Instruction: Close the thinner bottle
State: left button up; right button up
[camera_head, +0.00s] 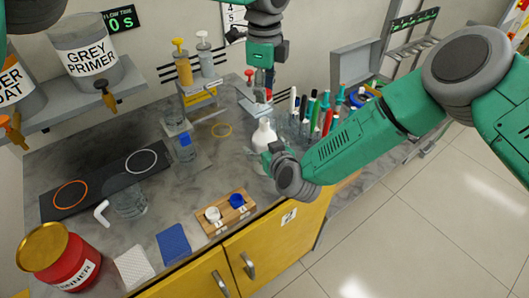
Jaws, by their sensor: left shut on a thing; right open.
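A white bottle (263,134) with a narrow top stands on the grey bench, partly hidden by my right gripper. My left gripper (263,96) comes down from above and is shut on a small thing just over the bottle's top. I cannot tell clearly what that thing is or whether it touches the bottle. My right gripper (270,153) is open at the bottle's side; its fingers are mostly hidden. A wooden holder (243,216) at the bench front carries a white cap (212,214) and a blue cap (236,201). A red tin (72,263) labelled thinner stands front left.
A rack of coloured pens (316,112) stands close right of the bottle. Pump bottles (182,65) stand on a raised stand behind. A glass beaker (128,203), a black plate (105,183) and a blue cloth (174,244) lie to the left. Bare bench shows between holder and beaker.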

aim_at(264, 120)
jog(key=c, duration=1.8)
pick_arm(q)
jog(key=shift+f, duration=2.4)
jog(key=shift+f, duration=0.85)
jog(key=shift+f, duration=0.6)
pick_arm(e)
jog(key=shift+s, duration=0.1)
grip_shut()
